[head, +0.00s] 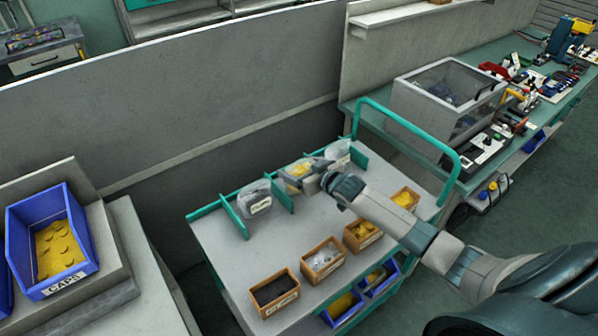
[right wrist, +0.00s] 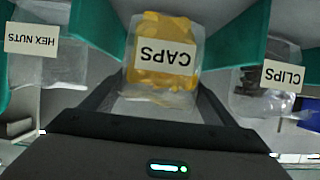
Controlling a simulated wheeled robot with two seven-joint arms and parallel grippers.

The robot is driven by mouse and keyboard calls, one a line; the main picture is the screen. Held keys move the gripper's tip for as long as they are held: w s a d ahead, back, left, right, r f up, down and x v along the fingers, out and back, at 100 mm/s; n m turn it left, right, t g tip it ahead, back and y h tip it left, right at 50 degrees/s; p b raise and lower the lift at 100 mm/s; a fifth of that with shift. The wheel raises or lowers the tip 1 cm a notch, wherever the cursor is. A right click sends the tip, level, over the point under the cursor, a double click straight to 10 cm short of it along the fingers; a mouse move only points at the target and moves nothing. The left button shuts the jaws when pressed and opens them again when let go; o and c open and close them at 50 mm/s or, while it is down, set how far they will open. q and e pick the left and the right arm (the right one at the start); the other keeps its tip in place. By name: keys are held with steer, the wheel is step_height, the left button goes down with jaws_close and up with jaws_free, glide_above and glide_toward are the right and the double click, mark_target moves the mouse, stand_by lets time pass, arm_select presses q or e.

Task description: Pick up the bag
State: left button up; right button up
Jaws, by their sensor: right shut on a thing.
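A clear bag of yellow caps (head: 297,170) sits between teal dividers at the back of the grey cart. It also shows in the right wrist view (right wrist: 163,82), with a white CAPS label that reads upside down. My right gripper (head: 322,178) reaches it from the right and is shut on this bag. Much of the bag is hidden behind the gripper in the head view. In the right wrist view a HEX NUTS bag (right wrist: 58,68) is on the left and a CLIPS bag (right wrist: 265,98) on the right. My left gripper is not in view.
The cart (head: 235,255) carries small brown bins, including a dark-filled one (head: 274,291), along its front. Teal dividers (head: 235,219) stand close beside the bags. A teal handle (head: 410,130) rises at the right. A blue caps bin (head: 50,238) stands at far left.

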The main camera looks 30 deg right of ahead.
mark_target(300, 159)
steer(key=shift+r, duration=0.15)
steer(key=shift+r+b, duration=0.35)
steer(key=shift+r, duration=0.25)
step_height(300, 159, up, 2)
steer(key=shift+r+b, duration=0.2)
steer(key=shift+b, duration=0.35)
steer(key=s+d+r+b, duration=0.3)
steer(key=s+d+r, duration=0.4)
steer(key=s, duration=0.2)
steer(key=shift+s, duration=0.2)
stand_by(1.0)
